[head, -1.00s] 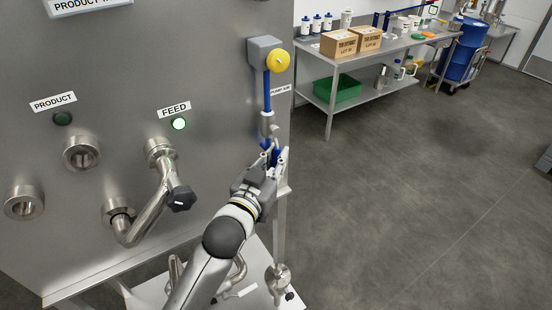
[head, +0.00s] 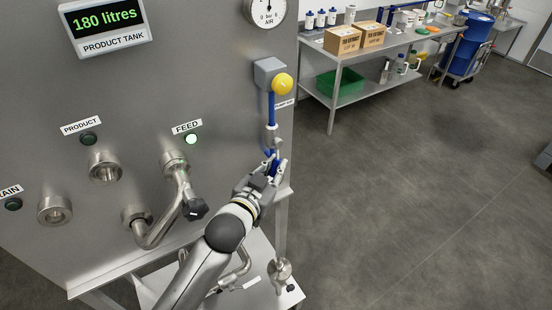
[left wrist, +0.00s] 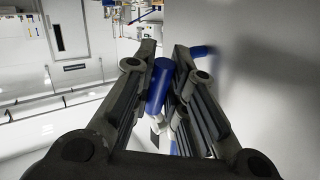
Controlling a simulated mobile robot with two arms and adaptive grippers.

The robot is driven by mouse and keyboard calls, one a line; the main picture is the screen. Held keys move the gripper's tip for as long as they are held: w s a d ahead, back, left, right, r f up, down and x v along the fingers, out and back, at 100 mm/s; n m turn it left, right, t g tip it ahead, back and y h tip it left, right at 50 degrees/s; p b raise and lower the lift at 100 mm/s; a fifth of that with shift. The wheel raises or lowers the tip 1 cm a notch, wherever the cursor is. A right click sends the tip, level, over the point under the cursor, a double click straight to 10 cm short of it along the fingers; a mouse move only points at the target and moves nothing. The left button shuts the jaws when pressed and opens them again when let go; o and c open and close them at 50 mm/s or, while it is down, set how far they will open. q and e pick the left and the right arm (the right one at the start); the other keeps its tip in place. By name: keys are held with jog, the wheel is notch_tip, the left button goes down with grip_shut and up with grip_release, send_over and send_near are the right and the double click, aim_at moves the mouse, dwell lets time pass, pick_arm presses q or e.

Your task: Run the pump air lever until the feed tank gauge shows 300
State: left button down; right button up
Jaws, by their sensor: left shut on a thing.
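My left gripper (head: 272,170) is shut on the blue pump air lever (head: 274,159), low on the right edge of the steel panel. In the left wrist view the blue handle (left wrist: 158,86) lies between the two fingers of that gripper (left wrist: 163,75). Above it, a blue tube runs up to a grey box with a yellow knob (head: 282,84). A round air dial (head: 265,8) is cut by the top edge; its reading is unclear. The product tank display (head: 105,20) reads 180 litres. The feed tank gauge is not in view. My right gripper is not in view.
The feed lamp (head: 191,139) is lit; the product lamp (head: 88,139) is dark. A bent steel pipe (head: 170,222) with a black knob juts from the panel left of my arm. A steel bench (head: 332,83) with boxes stands behind right.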

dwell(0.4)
pick_arm(q)
jog(key=c, duration=1.4)
grip_release()
jog(key=shift+c, duration=0.2)
jog(key=v, duration=1.2)
jog(key=shift+r, duration=0.1)
